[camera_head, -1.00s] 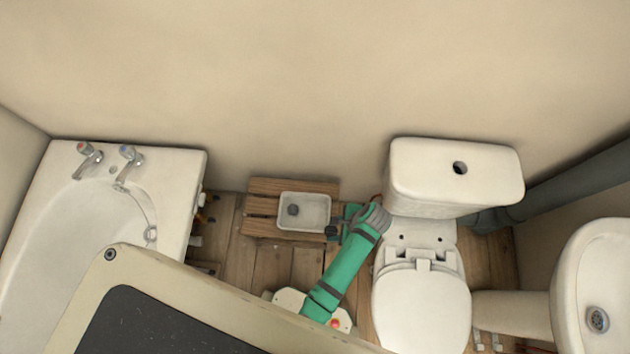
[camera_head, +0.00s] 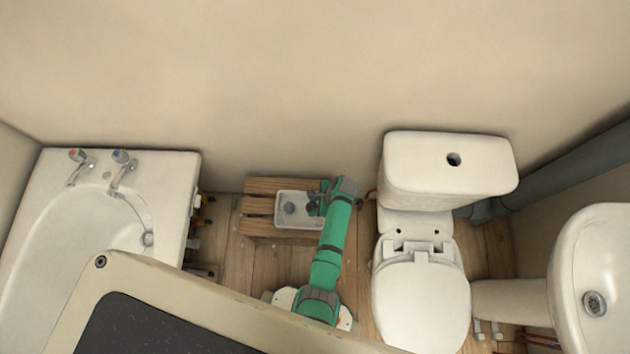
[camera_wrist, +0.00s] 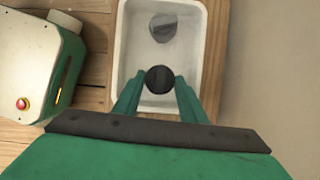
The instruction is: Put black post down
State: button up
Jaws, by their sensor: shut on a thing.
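The black post (camera_wrist: 159,79) shows end-on as a dark round top in the wrist view. My gripper (camera_wrist: 158,90) is shut on it, with one green finger on each side. The post is over the near part of a white tray (camera_wrist: 127,55). I cannot tell whether its lower end touches the tray floor. In the head view the tray (camera_head: 280,221) sits on a wooden slatted stand, and my gripper (camera_head: 314,203) is at its right end. My arm hides part of the post there.
A grey round piece (camera_wrist: 163,27) lies in the far part of the tray. The tray rests on a wooden slatted stand (camera_head: 262,187). The bath (camera_head: 180,185) is to the left, the toilet (camera_head: 420,290) to the right, and the wall behind.

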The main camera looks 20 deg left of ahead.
jog(key=shift+d+f, duration=0.25)
jog(key=shift+f, duration=0.45)
jog(key=shift+s+a+f, duration=0.1)
jog(key=shift+s+a, duration=0.05)
jog(key=shift+a, duration=0.2)
jog(key=o, duration=1)
jog(key=shift+o, duration=0.2)
jog(key=shift+d, duration=0.1)
